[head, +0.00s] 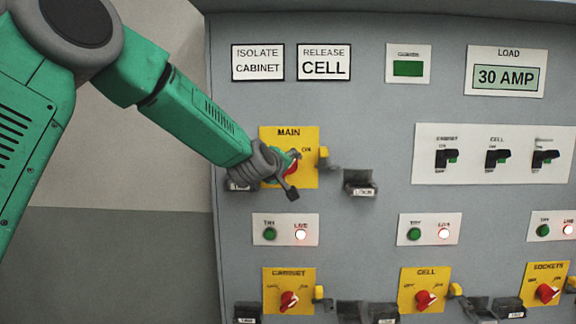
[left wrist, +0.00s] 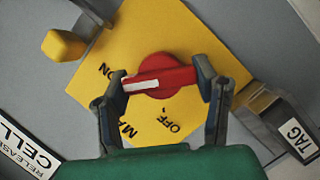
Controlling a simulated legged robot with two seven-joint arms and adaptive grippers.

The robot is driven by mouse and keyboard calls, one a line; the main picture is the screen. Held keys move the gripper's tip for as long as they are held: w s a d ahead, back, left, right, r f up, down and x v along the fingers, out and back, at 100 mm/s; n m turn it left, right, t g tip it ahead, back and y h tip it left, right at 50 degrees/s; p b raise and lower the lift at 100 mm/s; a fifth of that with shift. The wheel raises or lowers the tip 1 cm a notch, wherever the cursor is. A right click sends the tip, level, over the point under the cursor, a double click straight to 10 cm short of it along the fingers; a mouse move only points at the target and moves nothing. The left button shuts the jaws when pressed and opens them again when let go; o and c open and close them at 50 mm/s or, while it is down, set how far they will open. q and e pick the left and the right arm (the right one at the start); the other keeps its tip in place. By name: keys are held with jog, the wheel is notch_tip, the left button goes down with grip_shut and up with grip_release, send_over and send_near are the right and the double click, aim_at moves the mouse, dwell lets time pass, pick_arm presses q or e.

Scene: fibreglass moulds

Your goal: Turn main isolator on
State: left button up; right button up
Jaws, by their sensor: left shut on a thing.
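The main isolator is a red rotary knob (head: 291,168) on a yellow plate (head: 308,173) marked MAIN at the upper left of the grey panel. In the left wrist view the red knob (left wrist: 160,76) has a white pointer mark on its left end. The mark points close to the ON lettering, slightly to the MAIN side of it, and away from OFF. My left gripper (head: 290,176) is at the knob and partly hides it. In the left wrist view its fingers (left wrist: 160,82) are shut on the two ends of the handle. My right gripper is not in view.
A yellow tab (head: 323,156) sticks out beside the plate, with a dark tagged block (head: 360,183) to its right. Below are green and red lamps (head: 285,231) and the red-knobbed cabinet (head: 289,299), cell (head: 425,299) and sockets (head: 546,292) isolators.

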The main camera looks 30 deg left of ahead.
pick_arm(q)
jog(key=shift+d+f+m+g, duration=0.15)
jog(key=shift+f+m+g, duration=0.25)
jog(key=shift+f+m, duration=0.1)
dwell(0.3)
jog(key=o, duration=0.9)
jog(key=shift+o, duration=1.4)
jog(key=shift+w+r, duration=0.1)
jog(key=shift+s+r, duration=0.3)
jog(key=shift+s, duration=0.1)
jog(key=v, duration=1.1)
jog(key=shift+d+f, duration=0.25)
jog(key=shift+f, duration=0.05)
